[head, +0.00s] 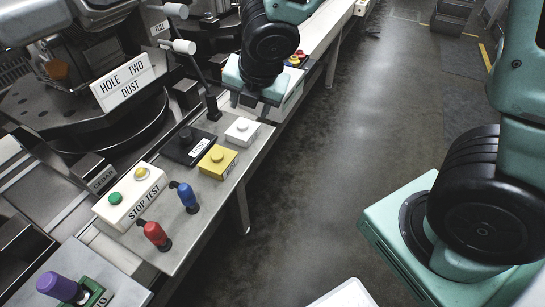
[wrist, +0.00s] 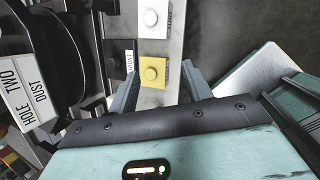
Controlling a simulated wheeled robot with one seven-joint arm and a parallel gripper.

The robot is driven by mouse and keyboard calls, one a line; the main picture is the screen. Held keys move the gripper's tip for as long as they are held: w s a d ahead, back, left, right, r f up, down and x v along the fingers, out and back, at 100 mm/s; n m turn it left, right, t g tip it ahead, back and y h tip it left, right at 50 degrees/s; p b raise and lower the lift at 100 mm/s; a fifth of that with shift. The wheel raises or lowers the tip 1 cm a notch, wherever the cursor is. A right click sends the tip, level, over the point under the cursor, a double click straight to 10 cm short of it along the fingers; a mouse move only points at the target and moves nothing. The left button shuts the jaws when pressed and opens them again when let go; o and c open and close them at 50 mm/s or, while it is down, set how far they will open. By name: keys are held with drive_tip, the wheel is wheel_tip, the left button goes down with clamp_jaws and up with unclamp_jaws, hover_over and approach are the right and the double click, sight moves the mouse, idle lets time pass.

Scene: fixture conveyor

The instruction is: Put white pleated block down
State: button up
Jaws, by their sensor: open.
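In the head view, the same yellow block (head: 217,162) and smooth-looking white block (head: 241,131) sit on the grey bench. I cannot identify my gripper in the head view.
A black labelled block (head: 190,146), a STOP TEST panel (head: 130,197), a blue lever (head: 187,197) and a red lever (head: 157,236) crowd the bench. A HOLE TWO DUST sign (head: 123,80) stands behind. Open floor (head: 350,150) lies to the right.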

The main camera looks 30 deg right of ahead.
drive_tip(key=s+a+r+m+g, duration=0.1)
drive_tip(key=s+a+m+g, duration=0.1)
drive_tip(key=s+m, duration=0.8)
drive_tip(key=s+a+r+m+g, duration=0.2)
drive_tip(key=s+a+m+g, duration=0.1)
drive_tip(key=s+m, duration=0.7)
drive_tip(key=shift+s+a+y, duration=0.25)
drive_tip(key=shift+s+y, duration=0.05)
drive_tip(key=shift+s, duration=0.55)
wheel_tip(320, 180, up, 5)
drive_tip(key=p, duration=0.4)
drive_tip(key=shift+p, duration=0.4)
drive_tip(key=shift+w, duration=0.1)
